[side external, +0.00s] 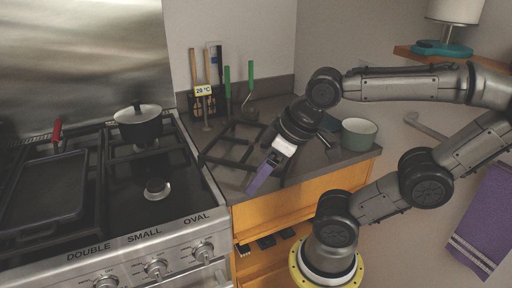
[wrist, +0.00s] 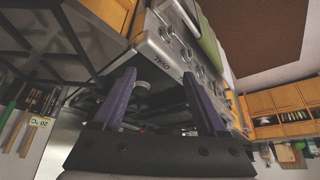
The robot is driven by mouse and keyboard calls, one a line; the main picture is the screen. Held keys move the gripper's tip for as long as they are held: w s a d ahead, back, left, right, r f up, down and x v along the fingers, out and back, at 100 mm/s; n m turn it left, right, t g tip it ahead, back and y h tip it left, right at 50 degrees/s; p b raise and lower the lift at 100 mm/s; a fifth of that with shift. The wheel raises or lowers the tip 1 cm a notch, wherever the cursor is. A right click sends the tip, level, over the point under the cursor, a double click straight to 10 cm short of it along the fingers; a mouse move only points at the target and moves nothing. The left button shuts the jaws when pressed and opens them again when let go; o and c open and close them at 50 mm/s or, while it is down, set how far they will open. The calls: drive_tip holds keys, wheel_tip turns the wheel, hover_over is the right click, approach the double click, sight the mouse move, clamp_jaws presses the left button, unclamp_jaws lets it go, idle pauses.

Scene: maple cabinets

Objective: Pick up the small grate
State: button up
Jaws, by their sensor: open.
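A black open-frame grate (side external: 228,163) lies on the dark counter right of the stove. Part of it is hidden behind my gripper (side external: 257,180). My gripper has purple fingers and points down and left near the counter's front edge, in front of the grate's right part in this view. In the wrist view, my gripper (wrist: 160,88) shows two purple fingers spread apart with nothing held between them. Dark bars (wrist: 80,40) at the upper left of the wrist view look like part of the grate.
The stove (side external: 140,235) stands left, with a lidded pot (side external: 139,127), a griddle pan (side external: 45,190) and a bare burner (side external: 157,189). Utensils and a thermometer (side external: 206,91) stand behind the grate.

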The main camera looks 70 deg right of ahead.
drive_tip(key=shift+c, duration=1.1)
